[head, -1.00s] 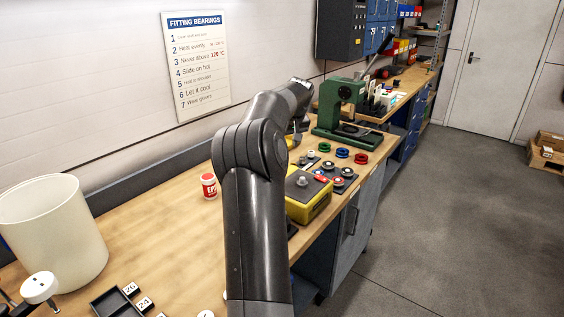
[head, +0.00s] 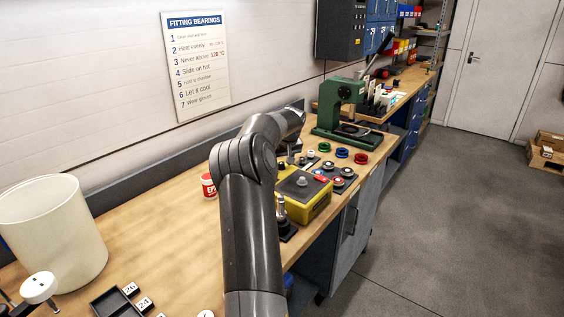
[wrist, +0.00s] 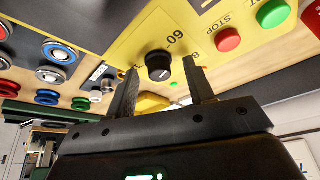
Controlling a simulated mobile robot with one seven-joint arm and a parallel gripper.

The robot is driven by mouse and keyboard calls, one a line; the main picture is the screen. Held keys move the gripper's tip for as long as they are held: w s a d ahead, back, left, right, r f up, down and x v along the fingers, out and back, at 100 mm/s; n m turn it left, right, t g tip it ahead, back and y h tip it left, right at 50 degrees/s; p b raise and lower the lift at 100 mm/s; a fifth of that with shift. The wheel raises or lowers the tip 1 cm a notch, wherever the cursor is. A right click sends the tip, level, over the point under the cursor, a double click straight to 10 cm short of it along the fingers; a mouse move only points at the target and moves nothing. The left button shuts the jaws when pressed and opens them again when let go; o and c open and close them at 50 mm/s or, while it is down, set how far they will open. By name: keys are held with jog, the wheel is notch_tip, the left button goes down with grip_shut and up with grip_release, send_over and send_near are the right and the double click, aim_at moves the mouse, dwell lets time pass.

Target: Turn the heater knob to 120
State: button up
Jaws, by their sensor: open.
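The heater is a yellow box (head: 317,207) with a dark top, on the bench right of my arm in the head view. In the wrist view its yellow panel (wrist: 125,22) carries a round black knob (wrist: 158,66) with a pale line on its face. The number 60 is printed beside it, with an 8 partly showing; 120 is not visible there. My gripper (wrist: 160,68) is open, its two fingers reaching toward the panel on either side of the knob. Contact cannot be told. In the head view my arm mostly hides the gripper.
In the wrist view a red STOP button (wrist: 228,40) and a green button (wrist: 273,14) lie right of the knob. Coloured rings (head: 342,153) and a green press (head: 343,112) stand beyond the heater. A red-white can (head: 208,186) stands left of my arm.

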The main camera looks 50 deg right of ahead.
jog(key=c, duration=1)
jog(key=shift+o, duration=0.2)
jog(key=shift+m, duration=0.3)
jog(key=m+g+h, duration=0.1)
jog(key=m, duration=0.2)
jog(key=shift+w+a+m, duration=0.1)
jog(key=shift+a+m, duration=0.05)
jog(key=shift+m, duration=0.25)
jog(key=m+g, duration=0.1)
jog(key=m, duration=0.1)
jog(key=m+g+h, duration=0.1)
jog(key=m, duration=0.2)
jog(key=shift+w, duration=0.15)
jog(key=shift+c, duration=0.2)
jog(key=m+g, duration=0.1)
jog(key=m, duration=0.3)
jog(key=shift+w, duration=0.1)
jog(key=m+g, duration=0.1)
jog(key=m, duration=0.2)
jog(key=shift+w+m+g, duration=0.1)
jog(key=shift+m+g, duration=0.3)
jog(key=m, duration=0.3)
jog(key=m+g+y, duration=0.1)
jog(key=m, duration=0.1)
jog(key=shift+m+g+y, duration=0.3)
jog(key=shift+m, duration=0.1)
jog(key=shift+w, duration=0.1)
